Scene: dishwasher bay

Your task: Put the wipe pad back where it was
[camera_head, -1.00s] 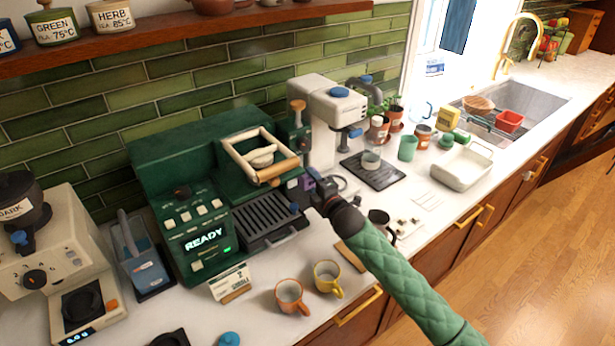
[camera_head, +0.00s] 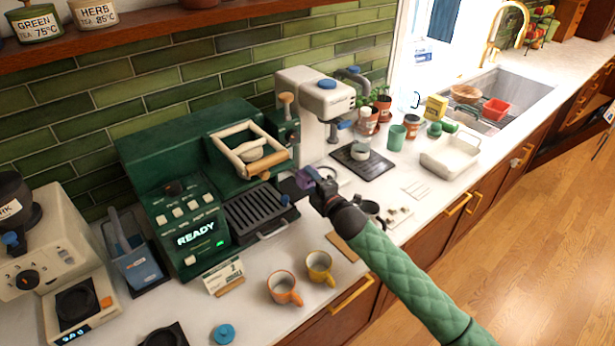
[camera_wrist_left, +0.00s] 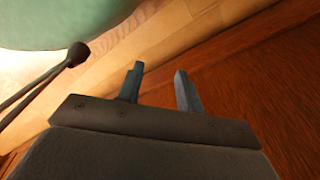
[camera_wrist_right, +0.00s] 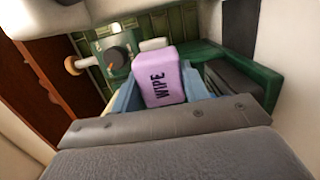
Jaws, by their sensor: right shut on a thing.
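The wipe pad (camera_wrist_right: 160,78) is a light purple block marked "WIPE". In the right wrist view it sits between the fingers of my right gripper (camera_wrist_right: 172,90), which is shut on it. In the head view my right gripper (camera_head: 312,183) holds the purple pad (camera_head: 304,178) just right of the espresso machine's drip tray (camera_head: 260,213), above the counter. Whether the pad touches the counter is hidden. My left gripper (camera_wrist_left: 158,88) shows only in the left wrist view. Its fingers are apart with nothing between them, near wooden cabinet fronts.
The green espresso machine (camera_head: 180,150) stands left of the pad. A white grinder-like machine (camera_head: 315,95) and a dark mat (camera_head: 365,165) are behind it. An orange mug (camera_head: 283,290) and a yellow mug (camera_head: 318,270) stand in front.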

